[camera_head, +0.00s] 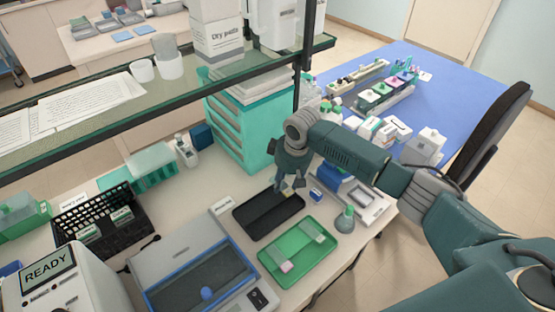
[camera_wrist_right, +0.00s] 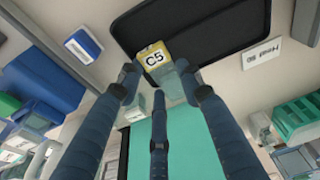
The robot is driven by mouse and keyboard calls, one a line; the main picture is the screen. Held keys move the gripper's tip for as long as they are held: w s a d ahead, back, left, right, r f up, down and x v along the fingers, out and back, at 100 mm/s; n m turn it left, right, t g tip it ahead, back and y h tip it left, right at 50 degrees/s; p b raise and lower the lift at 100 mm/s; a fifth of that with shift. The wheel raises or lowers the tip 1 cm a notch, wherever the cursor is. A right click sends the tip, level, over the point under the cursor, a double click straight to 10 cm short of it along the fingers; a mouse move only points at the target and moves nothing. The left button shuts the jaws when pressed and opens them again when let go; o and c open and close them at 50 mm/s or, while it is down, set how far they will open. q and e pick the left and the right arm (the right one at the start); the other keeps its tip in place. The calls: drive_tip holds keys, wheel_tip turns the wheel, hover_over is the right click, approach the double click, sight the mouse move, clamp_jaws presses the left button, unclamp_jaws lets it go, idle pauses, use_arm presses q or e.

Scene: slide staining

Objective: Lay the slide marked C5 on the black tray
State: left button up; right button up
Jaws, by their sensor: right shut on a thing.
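My right gripper (camera_head: 290,184) is above the right end of the black tray (camera_head: 262,226) in the head view. In the right wrist view the gripper (camera_wrist_right: 158,78) is shut on a glass slide with a yellow-edged white label reading C5 (camera_wrist_right: 154,57). The label end points away from the fingers and overlaps the rim of the black tray (camera_wrist_right: 215,22) in that view. The clear part of the slide lies between the fingers. I cannot tell how high it is above the tray. The tray looks empty. My left gripper is not in view.
A green tray (camera_head: 270,258) holding slides lies in front of the black tray. A flask (camera_head: 345,221) and a small blue-and-white box (camera_head: 316,195) stand to the right. A teal drawer cabinet (camera_head: 240,130) and a glass shelf (camera_head: 180,83) are behind.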

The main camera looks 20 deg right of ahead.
drive_tip(key=shift+a+f, duration=0.15)
drive_tip(key=shift+a, duration=0.05)
drive_tip(key=shift+f, duration=0.2)
drive_tip(key=shift+s+d+f+b, duration=0.1)
drive_tip(key=shift+d+f+b, duration=0.25)
drive_tip(key=shift+b, duration=0.2)
drive_tip(key=shift+f+b, duration=0.25)
drive_tip(key=shift+b, duration=0.05)
drive_tip(key=shift+f+b, duration=0.25)
drive_tip(key=shift+b, duration=0.1)
drive_tip(key=shift+a+f, duration=0.15)
drive_tip(key=shift+f, duration=0.35)
drive_tip(key=shift+f+b, duration=0.3)
drive_tip(key=shift+f, duration=0.15)
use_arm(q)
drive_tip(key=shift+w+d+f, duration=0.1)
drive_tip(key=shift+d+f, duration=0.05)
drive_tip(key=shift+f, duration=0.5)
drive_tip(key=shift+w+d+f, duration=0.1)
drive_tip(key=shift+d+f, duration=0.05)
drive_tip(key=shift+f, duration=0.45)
use_arm(e)
drive_tip(key=shift+f, duration=0.1)
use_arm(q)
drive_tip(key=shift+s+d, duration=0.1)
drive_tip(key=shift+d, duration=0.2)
use_arm(e)
drive_tip(key=shift+s+f, duration=0.15)
